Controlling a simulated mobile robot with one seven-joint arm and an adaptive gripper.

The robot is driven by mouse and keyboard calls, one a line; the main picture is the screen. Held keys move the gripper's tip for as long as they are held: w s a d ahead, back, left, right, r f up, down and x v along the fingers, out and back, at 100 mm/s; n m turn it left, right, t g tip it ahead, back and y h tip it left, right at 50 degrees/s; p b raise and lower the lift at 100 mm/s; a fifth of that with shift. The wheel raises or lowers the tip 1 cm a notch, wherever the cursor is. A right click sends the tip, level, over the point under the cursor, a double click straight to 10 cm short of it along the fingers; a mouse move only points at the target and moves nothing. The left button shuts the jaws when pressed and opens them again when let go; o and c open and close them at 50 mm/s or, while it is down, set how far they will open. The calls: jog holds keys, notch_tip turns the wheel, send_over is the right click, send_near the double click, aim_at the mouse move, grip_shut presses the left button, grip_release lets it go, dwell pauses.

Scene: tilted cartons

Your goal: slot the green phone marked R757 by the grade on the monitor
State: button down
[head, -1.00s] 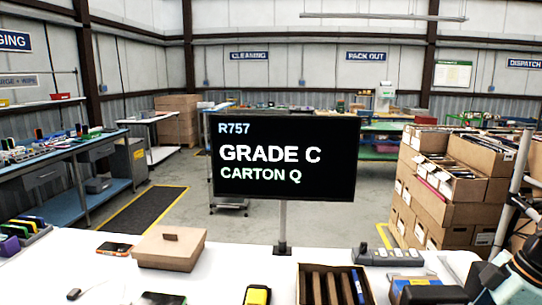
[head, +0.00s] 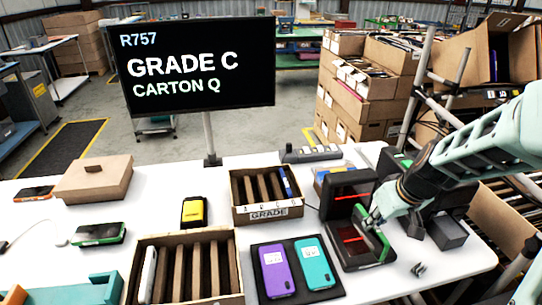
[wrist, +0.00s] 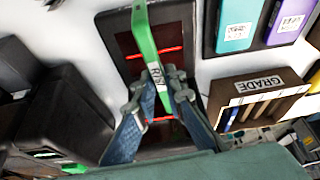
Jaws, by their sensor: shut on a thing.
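My gripper (head: 372,219) is shut on the green phone (head: 381,243), seen edge-on over a black device with red light lines (head: 347,258). In the wrist view the fingers (wrist: 166,88) pinch the green phone (wrist: 146,42) at its white label (wrist: 156,78), whose print is only partly readable. Whether the phone touches the device I cannot tell. The monitor (head: 197,68) reads R757, GRADE C, CARTON Q. A tilted carton (head: 462,62) stands open at the upper right, with a dark purple item inside. I cannot make out its letter.
A box labelled GRADE (head: 268,213) holds slots and a blue item. A larger slotted box (head: 184,240) stands at the front. Purple (head: 275,270) and teal (head: 315,262) phones lie on a dark mat. Dark blocks stand right of the device.

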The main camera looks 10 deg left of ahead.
jog(key=m, duration=0.1)
jog(key=m+h, duration=0.1)
jog(key=shift+a+f+m, duration=0.2)
jog(key=shift+f+m, duration=0.1)
jog(key=shift+m, duration=0.1)
jog(key=shift+a+f+m+t+h, duration=0.15)
jog(key=shift+m+h, duration=0.1)
jog(key=shift+m, duration=0.4)
jog(key=shift+a+m+t+h, duration=0.15)
jog(key=shift+m+h, duration=0.1)
jog(key=shift+m, duration=0.4)
